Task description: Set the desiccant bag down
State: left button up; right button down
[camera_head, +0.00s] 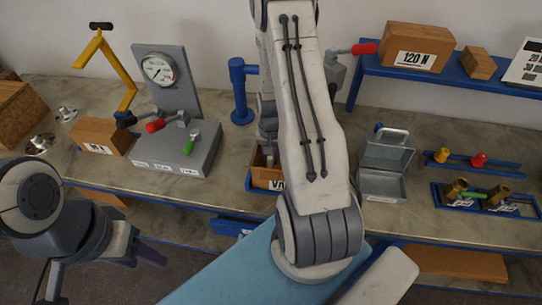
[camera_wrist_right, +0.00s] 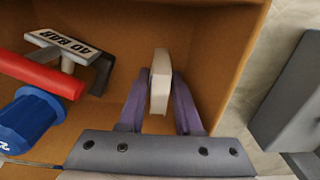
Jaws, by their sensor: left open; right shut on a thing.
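The desiccant bag (camera_wrist_right: 160,82) is a small white block in the right wrist view. My right gripper (camera_wrist_right: 159,98) is shut on it, with one purple finger on each side. The bag is over or inside a brown open box (camera_wrist_right: 215,60); I cannot tell whether it touches the bottom. In the head view the box (camera_head: 262,184) is partly hidden behind my right arm, and its label shows only in part. My left gripper (camera_head: 100,264) is open and empty at the lower left, in front of the bench.
In the box, left of the bag, lie a red bar (camera_wrist_right: 38,74), a blue cylinder (camera_wrist_right: 30,122) and a "40 BAR" tag (camera_wrist_right: 62,44). A grey case (camera_head: 386,160) stands right of the box. A gauge stand (camera_head: 172,150) is to its left.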

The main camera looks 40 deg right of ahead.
jog(key=shift+f, duration=0.25)
jog(key=shift+f, duration=0.15)
jog(key=c, duration=0.9)
grip_release()
jog(key=shift+o, duration=0.2)
